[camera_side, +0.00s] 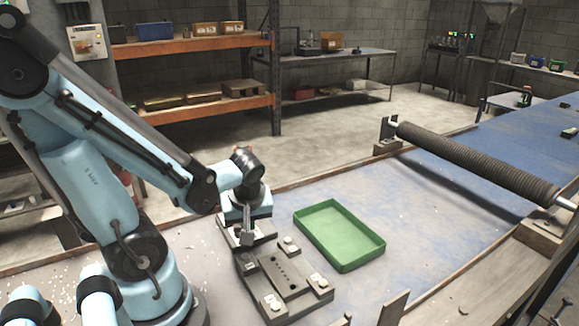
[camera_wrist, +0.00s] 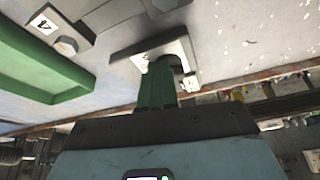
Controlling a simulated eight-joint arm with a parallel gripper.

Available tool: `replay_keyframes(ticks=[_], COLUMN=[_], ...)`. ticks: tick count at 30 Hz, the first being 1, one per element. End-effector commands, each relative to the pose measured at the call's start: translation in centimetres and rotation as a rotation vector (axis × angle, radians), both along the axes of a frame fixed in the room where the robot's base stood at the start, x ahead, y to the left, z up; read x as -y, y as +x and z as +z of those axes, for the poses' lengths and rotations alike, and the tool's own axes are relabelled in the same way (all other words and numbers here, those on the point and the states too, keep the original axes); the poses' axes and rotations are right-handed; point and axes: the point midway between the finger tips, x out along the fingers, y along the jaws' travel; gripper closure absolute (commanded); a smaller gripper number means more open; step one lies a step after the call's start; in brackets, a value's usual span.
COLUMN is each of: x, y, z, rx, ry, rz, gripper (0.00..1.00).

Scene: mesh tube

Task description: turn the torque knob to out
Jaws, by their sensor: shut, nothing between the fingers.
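The grey fixture block (camera_side: 283,279) lies on the bench with small raised pads at its corners. No readable "torque" or "out" marking shows, so I cannot tell for sure which part is the torque knob. My gripper (camera_side: 247,239) points down at the block's far left corner and hides the pad there. In the wrist view, my shut fingers (camera_wrist: 158,72) reach to a pale plate (camera_wrist: 181,48) with a dark rounded part beside the tips. Contact is unclear. Another pad with a dark hexagonal knob (camera_wrist: 67,46) carries a label like an "A".
A green tray (camera_side: 377,247) lies right of the block; it also shows in the wrist view (camera_wrist: 70,78). A ribbed dark roller (camera_side: 475,165) spans the blue surface at the right. Wooden rails edge the bench.

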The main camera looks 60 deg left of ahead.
Motion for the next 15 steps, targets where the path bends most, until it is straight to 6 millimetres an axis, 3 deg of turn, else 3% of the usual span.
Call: replay_keyframes(ticks=[15], x=[-0.08], y=[0.56], z=[0.02], rx=[-0.001], ry=[0.001], rz=[0.148], gripper=[1.00])
